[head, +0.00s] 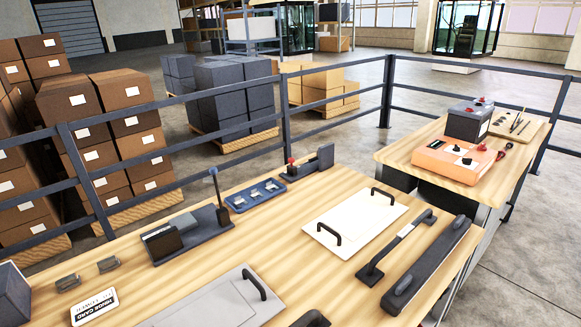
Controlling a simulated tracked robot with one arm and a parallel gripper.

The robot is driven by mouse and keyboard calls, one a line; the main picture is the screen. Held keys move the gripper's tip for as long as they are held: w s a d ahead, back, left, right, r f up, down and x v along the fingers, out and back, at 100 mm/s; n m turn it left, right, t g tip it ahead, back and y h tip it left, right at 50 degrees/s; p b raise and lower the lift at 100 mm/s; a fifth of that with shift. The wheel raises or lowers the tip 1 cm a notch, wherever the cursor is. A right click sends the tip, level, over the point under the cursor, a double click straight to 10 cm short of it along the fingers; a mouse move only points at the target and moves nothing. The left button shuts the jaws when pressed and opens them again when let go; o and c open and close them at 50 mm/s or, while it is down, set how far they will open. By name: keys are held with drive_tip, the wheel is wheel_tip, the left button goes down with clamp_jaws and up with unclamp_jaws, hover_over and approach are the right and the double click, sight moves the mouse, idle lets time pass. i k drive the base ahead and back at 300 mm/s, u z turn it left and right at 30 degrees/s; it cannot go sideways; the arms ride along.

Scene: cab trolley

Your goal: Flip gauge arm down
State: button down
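On the near wooden bench (120,254), a dark base plate (196,238) carries a dark block (163,243) at its left end. A thin dark arm (216,190) with a rounded tip and a wider lower part stands upright at the plate's right end. It looks like the gauge arm, but no label confirms this. Farther back, a second dark fixture (306,173) has a small red-topped knob (291,161) and a taller block (326,157). My gripper does not show in this view, so its opening is hidden.
A blue tray (255,196) with small metal parts lies right of the arm. A white panel (355,222), grey panel (215,302) and long dark bars (428,262) cover the bench's right and front. A railing (170,101) runs behind. An orange case (459,160) sits on another table.

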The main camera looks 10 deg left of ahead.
sight(213, 171)
drive_tip(key=z, duration=1.75)
drive_tip(key=i, duration=2.45)
drive_tip(key=u, duration=3.5)
